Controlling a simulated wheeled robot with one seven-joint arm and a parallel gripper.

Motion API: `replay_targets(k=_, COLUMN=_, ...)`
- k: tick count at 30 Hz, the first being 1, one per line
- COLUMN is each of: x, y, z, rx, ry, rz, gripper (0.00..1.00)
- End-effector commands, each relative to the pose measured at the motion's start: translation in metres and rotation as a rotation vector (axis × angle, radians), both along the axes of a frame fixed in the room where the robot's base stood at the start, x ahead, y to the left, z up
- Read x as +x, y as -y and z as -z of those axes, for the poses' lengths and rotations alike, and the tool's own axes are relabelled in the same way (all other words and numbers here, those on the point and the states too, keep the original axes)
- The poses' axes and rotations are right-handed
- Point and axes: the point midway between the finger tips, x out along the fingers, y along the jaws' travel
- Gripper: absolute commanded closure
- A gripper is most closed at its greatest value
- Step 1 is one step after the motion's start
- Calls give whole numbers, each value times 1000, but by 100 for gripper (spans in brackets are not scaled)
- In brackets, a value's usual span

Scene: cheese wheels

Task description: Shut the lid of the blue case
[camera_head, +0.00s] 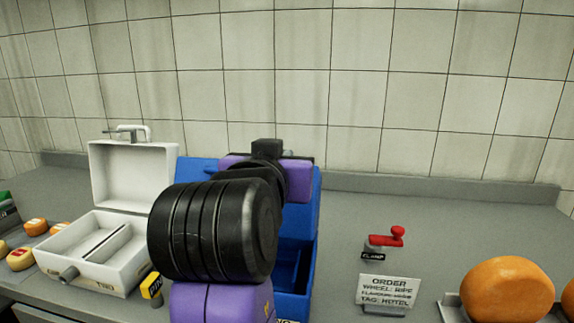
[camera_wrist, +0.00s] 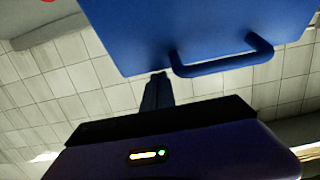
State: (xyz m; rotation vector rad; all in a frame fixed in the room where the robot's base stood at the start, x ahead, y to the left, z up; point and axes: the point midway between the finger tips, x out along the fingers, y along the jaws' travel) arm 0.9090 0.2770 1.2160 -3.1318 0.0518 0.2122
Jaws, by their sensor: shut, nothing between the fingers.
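The blue case stands open on the counter in the head view, partly hidden behind my arm. Its raised blue lid (camera_head: 304,217) stands up at the back, and its blue base (camera_head: 289,268) shows an empty part below. In the wrist view the lid (camera_wrist: 190,30) fills the top, with its blue handle (camera_wrist: 222,66) on the near edge. My gripper (camera_wrist: 158,78) is shut and empty, its fingertips close to the lid's edge beside the handle. I cannot tell whether they touch. In the head view my fingers are hidden behind my arm.
A white case (camera_head: 134,175) stands open at left, near several small cheeses (camera_head: 37,226). At right are a red-handled clamp (camera_head: 386,238), an order sign (camera_head: 387,291) and a large orange cheese wheel (camera_head: 507,290). A tiled wall (camera_head: 400,90) rises behind. The counter at back right is clear.

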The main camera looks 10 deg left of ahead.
Motion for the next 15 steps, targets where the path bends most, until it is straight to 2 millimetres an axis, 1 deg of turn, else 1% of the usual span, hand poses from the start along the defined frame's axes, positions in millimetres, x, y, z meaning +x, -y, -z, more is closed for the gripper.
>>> replay_targets(k=1, x=-6, y=1, z=20, rx=-4, ry=22, rz=2, gripper=100)
replay_targets(k=9, x=-36, y=-1, z=46, rx=-10, ry=175, rz=1, gripper=100)
replay_targets(k=15, x=-55, y=-1, z=67, rx=-12, ry=279, rz=2, gripper=100)
